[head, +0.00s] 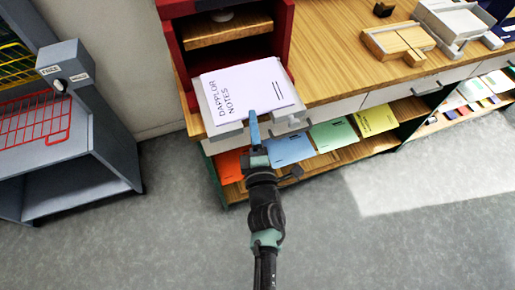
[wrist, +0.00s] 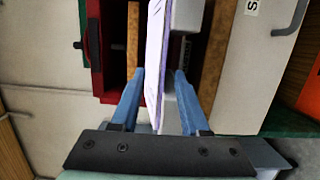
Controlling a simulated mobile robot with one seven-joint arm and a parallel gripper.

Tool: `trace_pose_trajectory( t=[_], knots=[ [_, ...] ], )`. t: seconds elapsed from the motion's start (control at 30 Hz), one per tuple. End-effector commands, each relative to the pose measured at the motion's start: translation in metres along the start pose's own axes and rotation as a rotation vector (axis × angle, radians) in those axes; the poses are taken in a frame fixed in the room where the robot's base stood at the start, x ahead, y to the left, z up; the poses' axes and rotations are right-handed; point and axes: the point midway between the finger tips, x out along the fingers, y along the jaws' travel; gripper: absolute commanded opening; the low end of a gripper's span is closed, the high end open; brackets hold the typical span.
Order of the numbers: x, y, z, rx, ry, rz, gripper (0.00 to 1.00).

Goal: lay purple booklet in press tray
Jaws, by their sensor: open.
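The purple booklet (head: 245,87), pale lilac with "DAPPLOR NOTES" on its cover, lies flat on the grey-white press tray (head: 211,116), which sticks out from the red press. In the wrist view, the booklet (wrist: 155,55) shows nearly edge-on between the parted fingertips (wrist: 159,74), with a gap to the right finger. Contact with the left finger is hard to tell.
The red press (head: 284,45) stands on the wooden counter (head: 335,50). Orange, blue (head: 288,150), green and yellow booklets lie on the shelf below. The floor in front is clear.

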Motion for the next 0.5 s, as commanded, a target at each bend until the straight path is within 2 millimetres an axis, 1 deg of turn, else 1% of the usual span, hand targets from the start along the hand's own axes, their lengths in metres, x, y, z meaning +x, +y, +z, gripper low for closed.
trace_pose_trajectory(
  t=[0.03, 0.3, 0.5],
  knots=[
    [-0.01, 0.0, 0.0, 0.0, 0.0, -0.003, 0.45],
    [-0.064, -0.002, -0.001, -0.001, 0.001, -0.003, 0.45],
    [-0.094, -0.002, 0.0, -0.001, 0.0, -0.001, 0.45]
  ],
)
